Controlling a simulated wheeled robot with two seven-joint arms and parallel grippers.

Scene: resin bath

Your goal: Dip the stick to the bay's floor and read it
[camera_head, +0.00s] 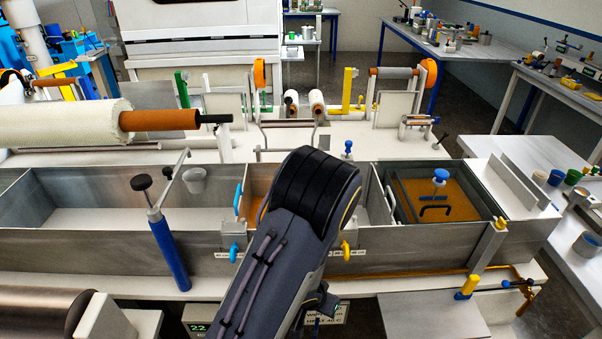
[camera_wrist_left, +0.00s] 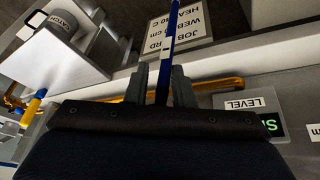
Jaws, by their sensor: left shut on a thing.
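My left gripper (camera_wrist_left: 161,80) is shut on a thin blue stick (camera_wrist_left: 170,22) with pale bands, in the left wrist view. The stick runs between the two grey fingers and out past the top edge, so its far end is not seen. The bath has a wide grey bay (camera_head: 95,218) at left, a partly hidden orange-floored bay (camera_head: 259,182), and an orange bay (camera_head: 462,205) at right. My right gripper is not in view.
A job card (camera_wrist_left: 187,30) is beyond the fingers; a yellow pipe (camera_wrist_left: 220,86) and a LEVEL label (camera_wrist_left: 246,103) are close by. A catch can (camera_wrist_left: 58,50) stands at upper left. A blue post (camera_head: 168,250) and a large roll (camera_head: 70,123) stand left in the head view.

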